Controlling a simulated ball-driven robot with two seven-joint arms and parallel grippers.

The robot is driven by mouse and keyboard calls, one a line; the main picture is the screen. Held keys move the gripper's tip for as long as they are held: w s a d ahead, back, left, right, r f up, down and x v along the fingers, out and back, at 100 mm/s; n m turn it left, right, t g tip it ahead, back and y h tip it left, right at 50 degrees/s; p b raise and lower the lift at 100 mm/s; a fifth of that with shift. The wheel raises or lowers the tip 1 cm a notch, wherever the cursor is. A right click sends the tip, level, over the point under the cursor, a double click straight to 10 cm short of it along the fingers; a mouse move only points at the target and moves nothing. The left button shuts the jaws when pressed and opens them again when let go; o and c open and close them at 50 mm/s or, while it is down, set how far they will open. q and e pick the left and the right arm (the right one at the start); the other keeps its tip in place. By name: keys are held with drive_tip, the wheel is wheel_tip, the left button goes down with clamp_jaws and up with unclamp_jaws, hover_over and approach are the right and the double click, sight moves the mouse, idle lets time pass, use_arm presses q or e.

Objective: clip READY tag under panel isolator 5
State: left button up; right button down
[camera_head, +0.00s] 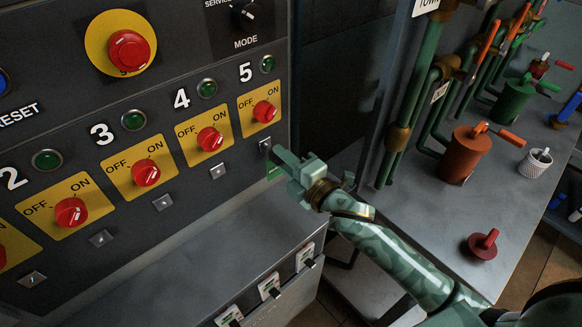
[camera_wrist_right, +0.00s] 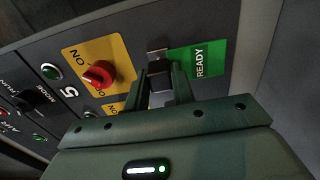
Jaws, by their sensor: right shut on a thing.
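The panel isolator 5 (camera_head: 265,111) is a red knob on a yellow OFF/ON plate; it also shows in the right wrist view (camera_wrist_right: 98,74). A small metal clip (camera_head: 265,145) sits below it and also shows in the right wrist view (camera_wrist_right: 157,50). My right gripper (camera_head: 279,160) is at the panel just under this clip, shut on the READY tag. The green READY tag (camera_wrist_right: 200,64) lies close to the panel beside the clip. In the head view only a green sliver of it (camera_head: 273,174) shows. Whether the clip grips it, I cannot tell. My left gripper is out of view.
Isolators 2, 3 and 4 (camera_head: 210,138) have bare clips below them. Several tags (camera_head: 304,257) hang on the ledge front (camera_head: 200,280) below.

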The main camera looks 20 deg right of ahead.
drive_tip(key=shift+x, duration=0.8)
drive_tip(key=shift+r+p, duration=0.1)
drive_tip(key=shift+p, duration=0.5)
idle(1.7)
drive_tip(key=shift+w+a, duration=0.15)
drive_tip(key=shift+w, duration=0.35)
idle(0.4)
drive_tip(key=c, duration=1.1)
unclamp_jaws()
drive_tip(key=p+v, duration=0.1)
drive_tip(key=v, duration=1.5)
drive_tip(key=shift+p, duration=0.3)
drive_tip(key=shift+s, duration=0.1)
